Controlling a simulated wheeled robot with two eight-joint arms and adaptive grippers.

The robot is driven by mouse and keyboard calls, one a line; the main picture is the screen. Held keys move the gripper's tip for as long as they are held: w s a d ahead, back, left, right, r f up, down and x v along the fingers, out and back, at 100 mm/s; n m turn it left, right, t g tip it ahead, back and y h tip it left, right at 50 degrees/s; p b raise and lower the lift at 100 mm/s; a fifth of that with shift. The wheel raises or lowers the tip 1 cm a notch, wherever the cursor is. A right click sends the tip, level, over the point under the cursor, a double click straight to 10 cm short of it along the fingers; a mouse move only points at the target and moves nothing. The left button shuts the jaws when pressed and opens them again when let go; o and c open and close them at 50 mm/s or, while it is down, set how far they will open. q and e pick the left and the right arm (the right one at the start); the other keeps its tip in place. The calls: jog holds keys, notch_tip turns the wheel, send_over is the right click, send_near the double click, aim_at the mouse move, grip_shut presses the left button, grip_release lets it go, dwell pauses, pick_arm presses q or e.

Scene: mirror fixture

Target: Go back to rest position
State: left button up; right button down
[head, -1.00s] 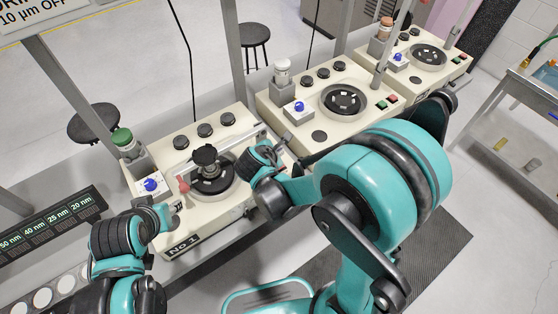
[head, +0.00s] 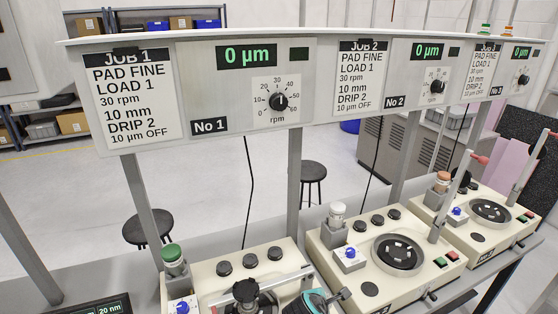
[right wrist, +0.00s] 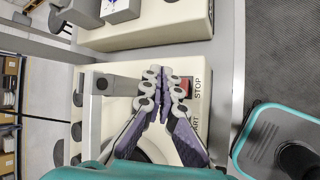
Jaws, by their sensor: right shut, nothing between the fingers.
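My right gripper (right wrist: 160,80) is shut and empty in the right wrist view, its two fingers meeting over the cream No 1 machine. The red stop button (right wrist: 180,88) shows just right of the fingers. In the head view, part of my right gripper or wrist (head: 320,300) shows at the bottom edge, over the No 1 machine (head: 207,280). A black knob on a stem (head: 246,290) stands on that machine, left of it. My left gripper is in neither current view.
A long panel (head: 270,158) with job cards, displays and dials spans the head view on grey posts. The No 2 machine (head: 330,250) and a third machine (head: 440,220) stand to the right, with raised arms. Stools (head: 148,228) stand behind on open floor.

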jog(key=s+d+r+m+y+b, duration=0.2)
jog(key=s+m+y+b, duration=0.2)
jog(key=s+m, duration=1.1)
jog(key=m+b, duration=0.2)
jog(key=m, duration=0.1)
jog(key=shift+s+d+m+y, duration=0.2)
jog(key=shift+d+m+y, duration=0.1)
jog(key=shift+d+y, duration=0.1)
